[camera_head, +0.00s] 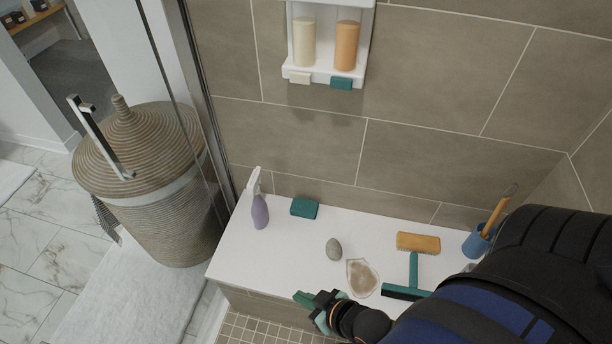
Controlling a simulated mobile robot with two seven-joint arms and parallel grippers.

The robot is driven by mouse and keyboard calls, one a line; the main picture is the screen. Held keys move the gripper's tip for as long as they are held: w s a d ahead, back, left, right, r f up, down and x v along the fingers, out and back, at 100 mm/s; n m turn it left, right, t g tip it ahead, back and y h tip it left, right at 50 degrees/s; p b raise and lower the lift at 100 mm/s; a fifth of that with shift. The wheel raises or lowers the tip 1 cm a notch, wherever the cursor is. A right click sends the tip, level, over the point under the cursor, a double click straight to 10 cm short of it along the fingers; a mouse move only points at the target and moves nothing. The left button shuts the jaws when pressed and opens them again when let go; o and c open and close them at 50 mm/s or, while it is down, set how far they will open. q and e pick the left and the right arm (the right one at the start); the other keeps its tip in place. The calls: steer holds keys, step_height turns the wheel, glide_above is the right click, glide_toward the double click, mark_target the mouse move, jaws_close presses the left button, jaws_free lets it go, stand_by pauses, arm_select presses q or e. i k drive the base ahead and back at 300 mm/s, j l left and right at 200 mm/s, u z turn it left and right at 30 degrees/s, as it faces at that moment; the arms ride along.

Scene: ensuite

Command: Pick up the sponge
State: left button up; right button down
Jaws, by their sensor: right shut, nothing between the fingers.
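A teal block that looks like the sponge (304,208) lies on the white bench (290,245) near the tiled back wall. It is right of a purple spray bottle (260,212). My right gripper (303,298) is at the bench's front edge, below and apart from the sponge in the picture. Its fingers are shut, with nothing between them, and point left. My left gripper is not in view.
A grey stone (333,249), a stained patch (361,278), a brush (418,242), a teal squeegee (413,270) and a blue cup (477,242) are on the bench. A shelf (325,75) with bottles hangs above. A wicker basket (150,190) stands left, beyond glass.

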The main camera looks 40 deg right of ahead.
mark_target(300, 208)
steer(key=z, duration=1.1)
